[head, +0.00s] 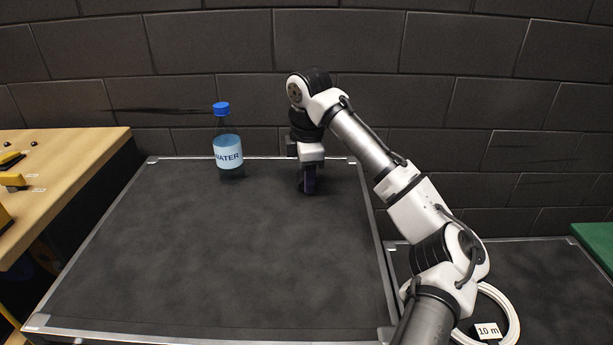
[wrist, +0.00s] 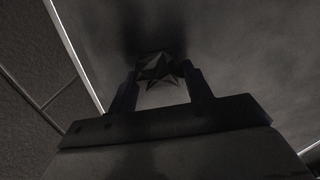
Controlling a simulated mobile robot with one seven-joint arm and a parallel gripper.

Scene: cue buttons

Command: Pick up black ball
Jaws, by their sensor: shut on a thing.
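My gripper (head: 308,190) points down at the back of the dark table top, right of the water bottle. In the wrist view my gripper (wrist: 163,95) is shut on a dark, faceted thing with star-like points (wrist: 158,67), held between the fingertips. In the head view the fingers mostly hide it. I see no plainly round black ball there, and I cannot tell whether this thing is the ball. Whether it touches the table is also unclear.
A water bottle (head: 228,150) with a blue cap stands upright left of my gripper. The dark table (head: 200,270) is otherwise clear, with a raised metal edge. A wooden bench (head: 75,150) is at left. A white cable coil (head: 512,318) lies at lower right.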

